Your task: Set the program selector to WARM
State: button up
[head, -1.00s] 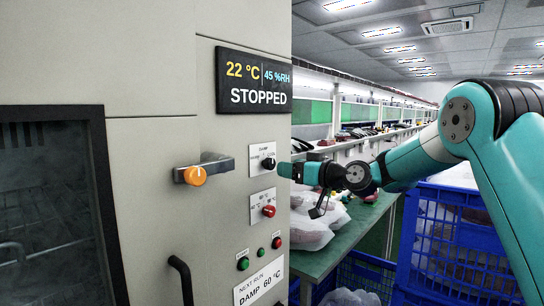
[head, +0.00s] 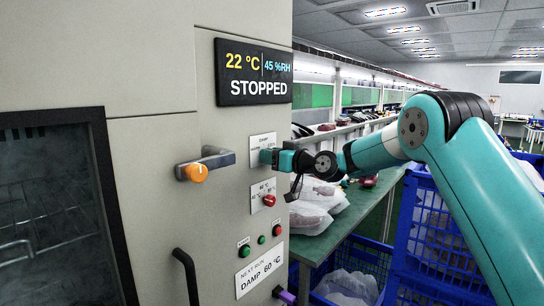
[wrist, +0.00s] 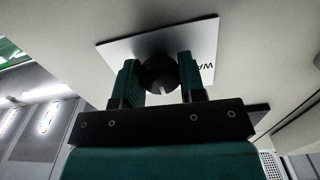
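The program selector is a round black knob (wrist: 160,76) on a white label plate (wrist: 117,52), on the grey machine front. In the wrist view, part of a word starting "WA" shows on the plate to the right of the knob. A small white mark shows at the knob's lower edge. My gripper (wrist: 159,72) has one teal finger on each side of the knob, and the knob fills the gap between them. In the head view my gripper (head: 268,156) covers the knob, and the upper plate (head: 262,141) is partly hidden.
Below sit a red knob (head: 269,200), green and red buttons, and a label (head: 261,268) reading "NEXT RUN DAMP 60 °C". A lever with an orange hub (head: 197,172) is to the left. The display (head: 254,73) reads STOPPED. Blue crates (head: 440,240) stand at the right.

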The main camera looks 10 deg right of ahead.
jog(key=shift+f+b, duration=0.2)
jog(key=shift+b, duration=0.6)
jog(key=shift+f+n+b, duration=0.1)
jog(key=shift+n+b, duration=0.4)
jog(key=shift+b, duration=0.05)
jog(key=n+b, duration=0.1)
jog(key=b, duration=0.2)
jog(key=shift+f, duration=0.15)
jog(key=n+b, duration=0.2)
jog(key=b, duration=0.3)
jog(key=shift+n+b, duration=0.35)
jog(key=shift+n, duration=0.05)
jog(key=n+b, duration=0.3)
jog(key=b, duration=0.2)
jog(key=n+b, duration=0.1)
jog(key=n, duration=0.1)
jog(key=n+b, duration=0.2)
jog(key=shift+r, duration=0.4)
jog(key=o, duration=0.9)
